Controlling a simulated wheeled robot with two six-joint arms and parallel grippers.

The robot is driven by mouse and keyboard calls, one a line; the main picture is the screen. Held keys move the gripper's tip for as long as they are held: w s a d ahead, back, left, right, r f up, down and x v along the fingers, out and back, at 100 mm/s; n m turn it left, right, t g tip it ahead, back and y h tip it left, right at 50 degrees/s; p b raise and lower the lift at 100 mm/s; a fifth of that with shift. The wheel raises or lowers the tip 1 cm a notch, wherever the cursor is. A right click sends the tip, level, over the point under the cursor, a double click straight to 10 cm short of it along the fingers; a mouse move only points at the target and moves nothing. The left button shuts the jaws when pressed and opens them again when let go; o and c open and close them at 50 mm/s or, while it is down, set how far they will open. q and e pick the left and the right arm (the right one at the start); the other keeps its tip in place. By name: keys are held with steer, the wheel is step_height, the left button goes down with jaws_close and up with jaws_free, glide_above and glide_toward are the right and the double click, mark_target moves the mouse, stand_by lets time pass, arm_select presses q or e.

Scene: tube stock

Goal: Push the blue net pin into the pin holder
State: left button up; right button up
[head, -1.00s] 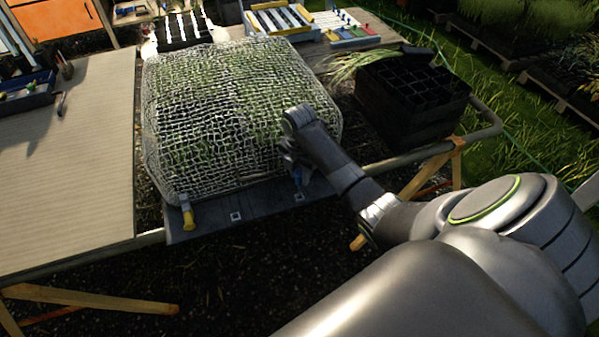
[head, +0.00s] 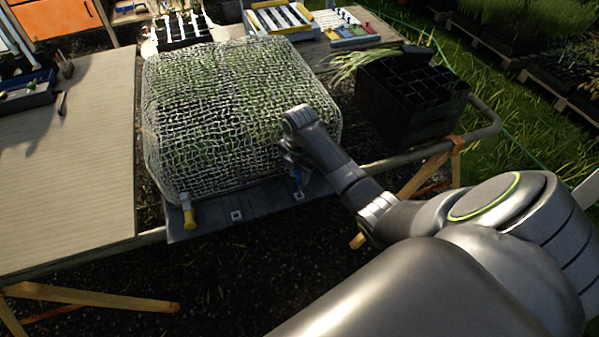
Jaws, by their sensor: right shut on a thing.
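The blue net pin (head: 298,177) shows beneath my right gripper (head: 293,160), which is shut on it near the front right of the net. Below the pin is a small white-edged square on the grey front board (head: 266,210), which looks like the pin holder (head: 299,196). The pin's tip is close above that square; I cannot tell whether it touches. Another such square (head: 236,216) lies to the left. A yellow pin (head: 189,214) stands at the front left corner. The white net (head: 225,110) covers green plants. My left gripper is not in view.
A wooden table top (head: 70,160) lies to the left with a dark tool box (head: 25,92). Black crates (head: 412,105) stand right of the net. A metal rail (head: 420,153) runs along the front right. Racks stand at the back.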

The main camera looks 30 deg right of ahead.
mark_target(299, 185)
steer(key=shift+f, duration=0.8)
stand_by(0.7)
steer(key=shift+f+b, duration=1.1)
steer(key=shift+f, duration=1.2)
steer(key=o, duration=1.9)
steer(key=shift+r, duration=0.2)
steer(key=shift+r, duration=0.1)
steer(key=shift+w+r+p, duration=0.1)
steer(key=shift+r+p, duration=0.95)
steer(key=shift+p, duration=0.35)
steer(key=shift+r, duration=0.1)
